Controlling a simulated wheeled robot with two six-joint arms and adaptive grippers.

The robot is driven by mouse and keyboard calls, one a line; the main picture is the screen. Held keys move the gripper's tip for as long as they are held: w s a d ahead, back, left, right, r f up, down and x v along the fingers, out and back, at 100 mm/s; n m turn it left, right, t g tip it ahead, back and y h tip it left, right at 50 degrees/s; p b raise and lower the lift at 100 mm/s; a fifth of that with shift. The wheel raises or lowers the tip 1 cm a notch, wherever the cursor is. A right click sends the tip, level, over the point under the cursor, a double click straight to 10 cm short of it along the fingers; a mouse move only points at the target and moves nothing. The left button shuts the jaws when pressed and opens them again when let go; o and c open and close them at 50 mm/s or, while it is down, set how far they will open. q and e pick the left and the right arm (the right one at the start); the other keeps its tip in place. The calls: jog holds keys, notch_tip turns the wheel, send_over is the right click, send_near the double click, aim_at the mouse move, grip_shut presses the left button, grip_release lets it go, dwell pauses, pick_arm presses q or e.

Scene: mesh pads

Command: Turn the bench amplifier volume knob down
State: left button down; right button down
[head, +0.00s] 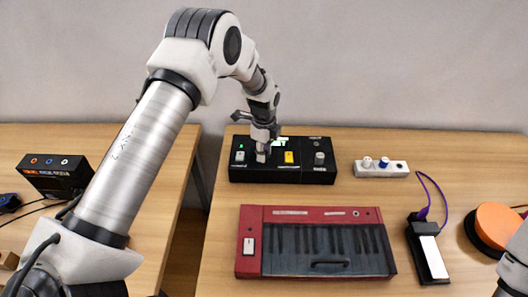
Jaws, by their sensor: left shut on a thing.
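A black box with several controls, which looks like the bench amplifier (318,176), sits at the back of the right-hand table. A small green light, a yellow switch (290,157) and a grey knob (320,158) show on its top. My left gripper (261,155) reaches down onto the box, left of the yellow switch. It is shut on a small knob there, mostly hidden by the fingers. Which way the knob points cannot be made out. Only a white part of my right arm shows at the lower right edge; its gripper is out of view.
A red keyboard (250,270) lies in front of the box. To the right are a white strip with knobs (382,170), a black-and-white pedal (430,257) with a purple cable, and an orange disc (499,226). Another black box (55,175) stands on the left table, across a gap.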

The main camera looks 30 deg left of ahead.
pick_arm(q)
jog(key=n, duration=0.6)
jog(key=shift+f, duration=0.15)
jog(key=n, duration=0.3)
jog(key=shift+n, duration=0.4)
jog(key=n, duration=0.3)
jog(key=shift+s+n, duration=0.1)
jog(key=shift+n, duration=0.3)
jog(key=n, duration=0.6)
jog(key=shift+a, duration=0.1)
jog(key=n, duration=0.6)
jog(key=shift+f+n, duration=0.1)
jog(key=shift+n, duration=0.3)
jog(key=c, duration=0.9)
grip_release()
